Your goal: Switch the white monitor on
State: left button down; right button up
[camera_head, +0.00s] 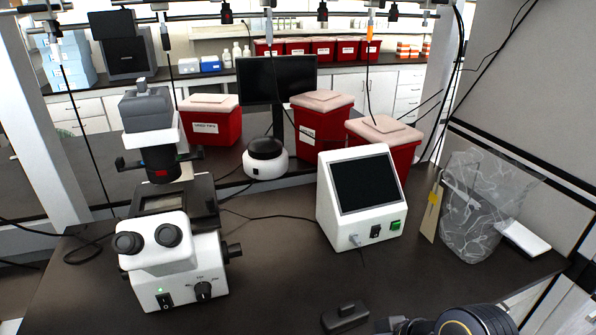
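The white monitor (325,205) stands on the dark bench right of centre, its screen (365,184) dark and tilted back. On its lower front are a black rocker switch (375,231) and a green switch (395,226), with a cable plugged in to their left. My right arm (472,321) enters at the bottom right edge, in front of the monitor and apart from it. A black part (345,317), seemingly a finger of my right gripper, shows at the bottom edge. The rest of that gripper is cut off. My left gripper is not in view.
A white microscope (165,262) stands on the left. A small round white device (265,160) and red lidded bins (322,128) are behind. A clear bag (480,205) stands to the monitor's right. The bench in front of the monitor is mostly clear.

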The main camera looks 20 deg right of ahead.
aim_at(375, 232)
jog(key=z, duration=1.3)
jog(key=i+l+z, duration=0.15)
jog(key=l, duration=0.2)
jog(key=i+l+z, duration=0.15)
jog(key=l, duration=0.2)
jog(key=i+l+z, duration=0.1)
jog(key=i+l, duration=0.1)
jog(key=l, duration=0.1)
